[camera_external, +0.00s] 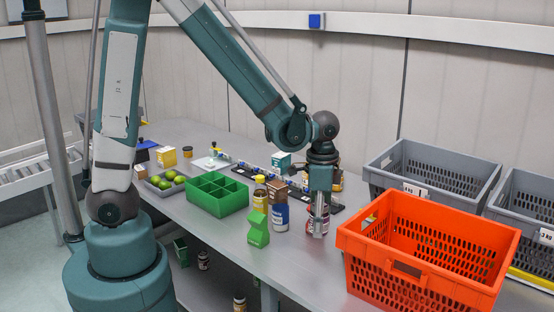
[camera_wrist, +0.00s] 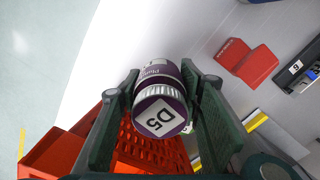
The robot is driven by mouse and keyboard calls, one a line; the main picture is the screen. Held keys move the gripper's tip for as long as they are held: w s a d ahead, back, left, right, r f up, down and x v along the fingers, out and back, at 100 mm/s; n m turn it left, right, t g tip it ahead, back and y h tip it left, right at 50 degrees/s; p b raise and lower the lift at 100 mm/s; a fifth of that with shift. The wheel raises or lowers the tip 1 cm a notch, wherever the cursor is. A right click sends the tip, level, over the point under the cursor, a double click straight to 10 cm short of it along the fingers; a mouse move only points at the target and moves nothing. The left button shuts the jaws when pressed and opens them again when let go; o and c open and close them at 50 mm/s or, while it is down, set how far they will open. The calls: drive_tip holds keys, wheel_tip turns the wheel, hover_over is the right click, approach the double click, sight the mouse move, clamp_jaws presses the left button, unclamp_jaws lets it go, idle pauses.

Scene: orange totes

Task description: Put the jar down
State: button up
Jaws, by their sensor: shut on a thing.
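In the external view my gripper (camera_external: 318,232) points straight down over the grey table, left of the orange tote. The jar (camera_external: 310,224) is mostly hidden behind the fingers there. It is low at the table, but I cannot tell whether its base touches.
The orange tote (camera_external: 365,243) stands close on the right, with grey crates (camera_external: 392,185) behind. A blue-labelled jar (camera_external: 280,217), a yellow-capped bottle (camera_external: 260,199) and a green block (camera_external: 257,233) stand to the left. A green divided tray (camera_external: 232,205) is farther left.

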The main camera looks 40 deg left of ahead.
wheel_tip(320, 180, up, 12)
drive_tip(key=shift+f, duration=0.1)
drive_tip(key=w+d+m+p, duration=0.3)
drive_tip(key=d+m, duration=0.3)
drive_tip(key=d, duration=2.4)
wheel_tip(320, 180, down, 11)
drive_tip(key=shift+d+m, duration=0.3)
drive_tip(key=shift+d, duration=0.05)
drive_tip(key=shift+f, duration=0.1)
drive_tip(key=shift+f, duration=3.1)
